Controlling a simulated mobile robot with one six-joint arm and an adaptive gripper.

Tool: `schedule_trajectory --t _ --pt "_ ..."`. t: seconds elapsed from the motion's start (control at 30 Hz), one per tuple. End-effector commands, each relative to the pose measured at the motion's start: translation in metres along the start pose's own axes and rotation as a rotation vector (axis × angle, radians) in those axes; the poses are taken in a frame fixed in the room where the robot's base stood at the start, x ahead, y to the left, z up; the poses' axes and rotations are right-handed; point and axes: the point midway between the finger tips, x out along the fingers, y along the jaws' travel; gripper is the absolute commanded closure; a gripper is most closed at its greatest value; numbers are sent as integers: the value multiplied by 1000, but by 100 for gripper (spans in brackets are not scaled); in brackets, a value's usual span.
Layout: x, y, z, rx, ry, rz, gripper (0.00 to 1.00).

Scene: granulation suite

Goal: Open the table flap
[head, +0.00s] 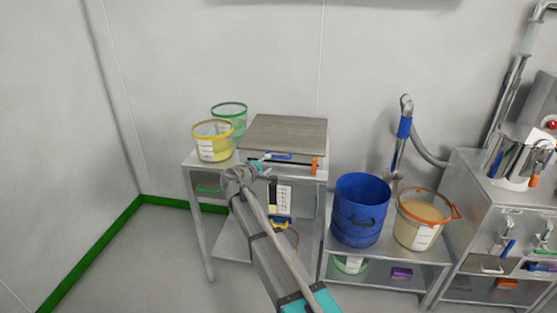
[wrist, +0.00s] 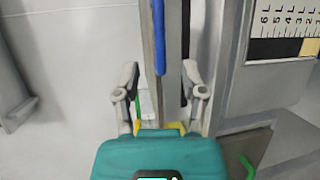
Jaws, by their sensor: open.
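A grey-brown flat panel (head: 287,131), apparently the table flap, lies level on top of the metal table at the back wall. A blue bar (head: 278,156) shows at its front edge, with an orange piece (head: 314,166) to its right. My gripper (head: 240,176) is in front of the table, below the panel's left front corner. In the wrist view my gripper (wrist: 161,82) is open, its two fingers apart. A blue strip (wrist: 160,42) on a grey bar shows between and beyond the fingers; I cannot tell whether they touch it. Nothing is held.
A yellow-rimmed bucket (head: 212,141) and a green-rimmed bucket (head: 231,114) stand left of the panel. A blue drum (head: 360,210) and an orange-rimmed tub (head: 423,218) stand on a lower bench to the right. A green handle (head: 207,189) is on the table's front. Floor at left is clear.

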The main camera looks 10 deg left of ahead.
Motion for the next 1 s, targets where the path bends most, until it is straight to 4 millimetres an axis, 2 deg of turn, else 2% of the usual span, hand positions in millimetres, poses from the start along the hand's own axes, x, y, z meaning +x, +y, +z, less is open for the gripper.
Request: schedule_trajectory --t 0.03,0.2,0.5,0.7,1.0 --pt "10 -1 -2 0 -1 0 46" --pt "37 -1 -2 -1 -1 0 46" --pt "70 -1 -1 0 0 0 46" --pt "78 0 0 0 0 -1 46" --pt "79 0 0 0 0 0 46"
